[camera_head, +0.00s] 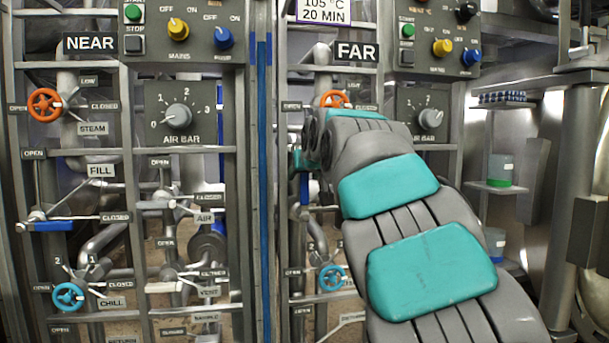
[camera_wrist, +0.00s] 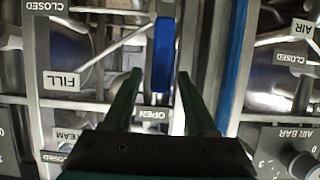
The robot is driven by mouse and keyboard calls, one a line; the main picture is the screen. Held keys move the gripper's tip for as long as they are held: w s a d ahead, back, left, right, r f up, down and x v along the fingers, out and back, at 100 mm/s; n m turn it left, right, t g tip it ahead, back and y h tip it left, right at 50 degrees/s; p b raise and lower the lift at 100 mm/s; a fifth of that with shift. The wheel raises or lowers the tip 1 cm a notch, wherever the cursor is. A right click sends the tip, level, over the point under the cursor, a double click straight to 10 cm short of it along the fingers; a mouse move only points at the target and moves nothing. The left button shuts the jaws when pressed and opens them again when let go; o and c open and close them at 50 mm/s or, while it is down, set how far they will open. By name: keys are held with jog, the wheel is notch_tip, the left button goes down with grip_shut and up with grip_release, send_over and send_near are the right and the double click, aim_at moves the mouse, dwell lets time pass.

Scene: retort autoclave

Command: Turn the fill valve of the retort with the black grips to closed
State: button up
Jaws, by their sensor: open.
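In the wrist view, which is upside down, a valve lever with a blue grip (camera_wrist: 163,50) stands upright beside the OPEN label (camera_wrist: 152,113). The FILL label (camera_wrist: 63,80) is near it and the CLOSED label (camera_wrist: 45,6) lies off to the other end. My gripper (camera_wrist: 160,74) is open, with one green finger on each side of the blue grip's end; contact cannot be told. In the head view my gripper (camera_head: 299,160) is at the left edge of the panel marked FAR (camera_head: 356,51), and my arm hides most of that fill valve. I see no black grip.
The NEAR panel (camera_head: 91,43) stands to the left; its fill lever's blue grip (camera_head: 53,226) lies level by CLOSED. A blue-edged post (camera_head: 263,180) runs between the panels, close to my gripper. An orange steam wheel (camera_head: 335,98) and a blue chill wheel (camera_head: 332,277) flank my arm.

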jog(key=shift+c, duration=0.4)
grip_shut()
dwell(0.9)
